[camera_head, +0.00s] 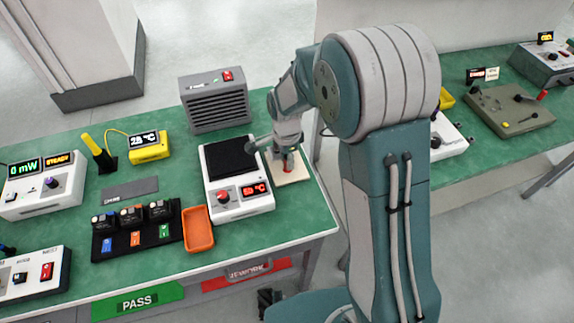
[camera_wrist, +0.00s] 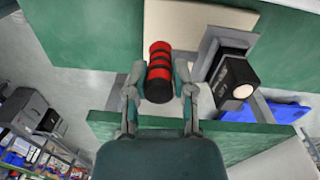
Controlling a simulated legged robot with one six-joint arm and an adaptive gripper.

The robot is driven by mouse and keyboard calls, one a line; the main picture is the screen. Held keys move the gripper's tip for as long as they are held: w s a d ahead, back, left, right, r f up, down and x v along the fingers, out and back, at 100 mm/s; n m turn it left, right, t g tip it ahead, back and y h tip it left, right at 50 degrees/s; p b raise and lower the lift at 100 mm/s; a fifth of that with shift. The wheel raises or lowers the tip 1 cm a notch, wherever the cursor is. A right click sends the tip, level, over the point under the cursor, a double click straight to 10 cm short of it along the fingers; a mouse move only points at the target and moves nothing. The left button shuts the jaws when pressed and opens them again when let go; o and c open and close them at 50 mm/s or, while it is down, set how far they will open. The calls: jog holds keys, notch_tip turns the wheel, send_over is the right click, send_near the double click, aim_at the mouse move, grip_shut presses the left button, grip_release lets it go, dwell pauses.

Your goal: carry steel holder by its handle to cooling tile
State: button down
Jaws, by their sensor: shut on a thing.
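The steel holder (camera_wrist: 208,57) shows as a grey metal piece in the wrist view, with a black block with a pale round face (camera_wrist: 234,82) at it. Its handle (camera_wrist: 159,66) is red with black bands. My gripper (camera_wrist: 160,88) has one finger on each side of the handle and is shut on it. The cream cooling tile (camera_wrist: 185,22) lies behind the handle and partly behind the holder. In the head view the tile (camera_head: 296,174) is right of the hotplate, with my gripper (camera_head: 286,160) over it. I cannot tell whether the holder touches the tile.
The black-topped hotplate (camera_head: 229,158) stands close left of the tile. A grey vented box (camera_head: 215,105) is behind it, and an orange tray (camera_head: 198,229) is at front left. The green bench (camera_head: 285,222) is clear in front of the tile.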

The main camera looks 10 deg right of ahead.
jog(key=f, duration=0.1)
jog(key=d+f, duration=0.1)
jog(key=f, duration=0.1)
jog(key=shift+w+d, duration=0.1)
jog(key=shift+d, duration=0.1)
jog(key=shift+a+f, duration=0.1)
jog(key=shift+c, duration=2.3)
grip_release()
jog(key=shift+a, duration=0.3)
jog(key=shift+d, duration=0.2)
jog(key=shift+r, duration=0.55)
notch_tip(320, 180, up, 11)
jog(key=shift+w+a+r, duration=0.1)
jog(key=shift+w, duration=0.05)
